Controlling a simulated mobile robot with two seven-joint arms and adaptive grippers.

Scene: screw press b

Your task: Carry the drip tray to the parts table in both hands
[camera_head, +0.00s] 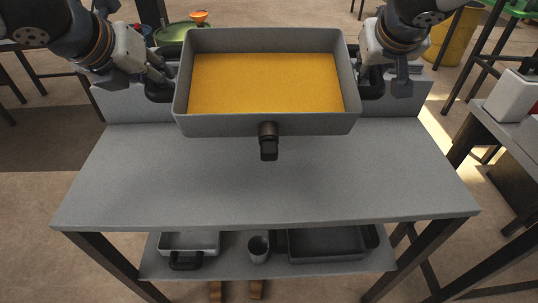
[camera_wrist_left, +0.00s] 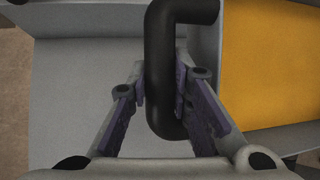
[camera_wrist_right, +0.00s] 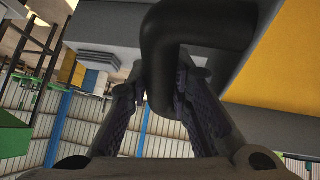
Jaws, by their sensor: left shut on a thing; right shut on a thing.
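The drip tray (camera_head: 265,125) is a grey rectangular pan with an orange-yellow inside and a dark spout on its near wall. It is in the upper middle of the head view, held up over the grey table (camera_head: 270,185). My left gripper (camera_head: 165,85) is shut on the tray's left handle; the left wrist view shows the black handle (camera_wrist_left: 165,70) between its fingers. My right gripper (camera_head: 372,80) is shut on the right handle; the right wrist view shows that black handle (camera_wrist_right: 165,45) between its fingers. The tray's underside is hidden in the head view.
The near tabletop is bare. A lower shelf (camera_head: 220,268) holds a light tray (camera_head: 190,243), a cup (camera_head: 258,248) and a dark tray (camera_head: 330,243). Another table (camera_head: 515,140) with a white box (camera_head: 513,98) stands at the right. An orange funnel (camera_head: 199,18) shows at the back left.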

